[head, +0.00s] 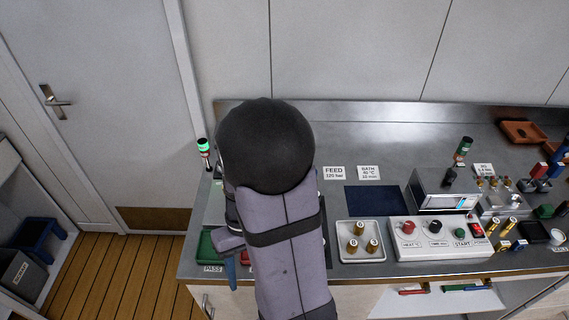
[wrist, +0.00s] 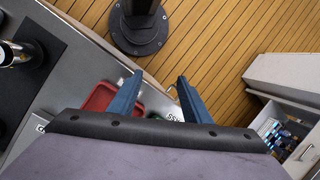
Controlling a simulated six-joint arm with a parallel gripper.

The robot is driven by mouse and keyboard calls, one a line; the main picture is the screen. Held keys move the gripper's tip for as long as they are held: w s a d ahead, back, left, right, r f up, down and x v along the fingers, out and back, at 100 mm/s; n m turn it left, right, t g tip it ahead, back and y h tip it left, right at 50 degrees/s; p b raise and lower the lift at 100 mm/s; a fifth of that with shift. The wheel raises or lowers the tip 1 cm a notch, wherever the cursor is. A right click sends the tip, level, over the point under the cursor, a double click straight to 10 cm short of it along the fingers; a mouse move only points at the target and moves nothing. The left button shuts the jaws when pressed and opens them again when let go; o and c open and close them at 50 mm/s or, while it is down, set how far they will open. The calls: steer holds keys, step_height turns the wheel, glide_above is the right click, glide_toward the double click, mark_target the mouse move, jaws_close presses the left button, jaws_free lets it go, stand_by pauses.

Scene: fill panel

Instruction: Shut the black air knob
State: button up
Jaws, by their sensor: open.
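No knob that I can identify as the black air knob shows; my arm hides part of the bench's left side in the head view. A black knob (head: 435,226) sits on a white control box (head: 400,249), between a red knob and a green START button, but I cannot read it as air. My gripper (wrist: 157,91) is open in the wrist view, with two blue fingers apart and nothing between them. In the head view one blue finger (head: 230,268) shows by the bench's front left edge, beside my arm.
A metal cylinder (wrist: 15,53) is on a dark mat. A white tray (head: 374,232) holds brass fittings. A silver box (head: 446,192) and small valves (head: 490,183) stand right. The dark blue mat (head: 372,199) is bare.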

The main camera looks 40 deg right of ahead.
steer(key=shift+t, duration=0.3)
steer(key=d+r, duration=0.1)
steer(key=w+d+r+p, duration=0.1)
steer(key=d+r, duration=0.1)
steer(key=shift+w, duration=0.3)
steer(key=w+d+t+b, duration=0.1)
steer(key=w+d, duration=0.1)
steer(key=d, duration=0.2)
steer(key=w+d+t+h+b, duration=0.1)
steer(key=w+d+b, duration=0.1)
steer(key=w+d, duration=0.1)
steer(key=w+d+t+b, duration=0.1)
steer(key=w+d, duration=0.1)
steer(key=d, duration=0.2)
steer(key=shift+w+d+r, duration=0.2)
steer(key=shift+w+d, duration=0.05)
steer(key=shift+d, duration=0.1)
steer(key=w+d+r+t+h+b, duration=0.25)
steer(key=d+r, duration=0.25)
steer(key=d, duration=0.7)
steer(key=shift+t, duration=0.25)
steer(key=shift+p+x, duration=0.85)
steer(key=shift+x, duration=2.7)
steer(key=shift+d, duration=0.1)
steer(key=c, duration=1)
